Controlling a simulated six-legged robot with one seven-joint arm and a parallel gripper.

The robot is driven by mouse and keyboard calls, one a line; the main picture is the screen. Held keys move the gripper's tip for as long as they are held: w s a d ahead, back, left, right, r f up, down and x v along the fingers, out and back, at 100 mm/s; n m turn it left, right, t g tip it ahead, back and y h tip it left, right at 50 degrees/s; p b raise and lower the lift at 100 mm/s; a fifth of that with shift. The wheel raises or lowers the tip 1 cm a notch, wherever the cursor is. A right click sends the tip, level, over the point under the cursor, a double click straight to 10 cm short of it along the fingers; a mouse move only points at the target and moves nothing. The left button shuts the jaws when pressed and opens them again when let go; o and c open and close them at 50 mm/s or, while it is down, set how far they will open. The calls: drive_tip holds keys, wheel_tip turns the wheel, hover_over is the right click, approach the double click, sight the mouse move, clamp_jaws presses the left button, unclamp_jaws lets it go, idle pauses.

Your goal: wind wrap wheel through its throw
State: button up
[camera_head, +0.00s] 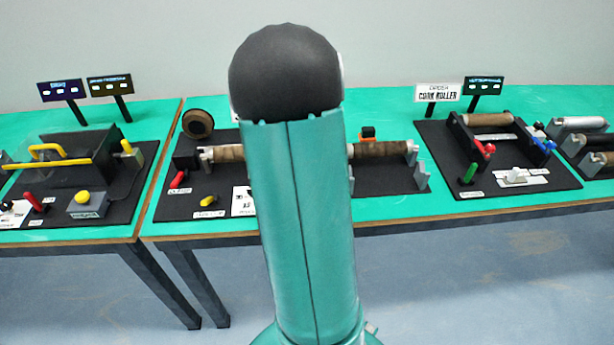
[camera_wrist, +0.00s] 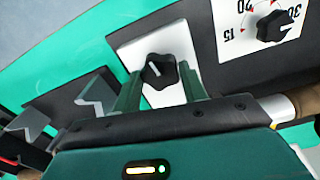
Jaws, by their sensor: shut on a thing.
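The wrap wheel appears to be a small black lobed knob (camera_wrist: 155,70) with a white pointer line. It sits on a white plate (camera_wrist: 184,40) on a dark panel, in the wrist view. My gripper (camera_wrist: 160,76) is shut on this knob, with one green finger on each side. The pointer line tilts slightly left of straight up in the picture. In the head view my arm covers the middle of the centre station (camera_head: 385,187), and the gripper and knob are hidden there.
A second black dial (camera_wrist: 274,26) on a numbered plate is right of the knob. Grey V-shaped brackets (camera_wrist: 97,92) stand at left. In the head view, brown rollers (camera_head: 378,149) lie across the centre station. Other stations (camera_head: 490,185) stand on both sides.

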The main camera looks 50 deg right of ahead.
drive_tip(key=m, duration=0.6)
drive_tip(key=shift+w, duration=0.1)
drive_tip(key=m, duration=0.6)
drive_tip(key=shift+m, duration=0.4)
drive_tip(key=m, duration=1.2)
drive_tip(key=shift+m, duration=0.4)
drive_tip(key=o, duration=1)
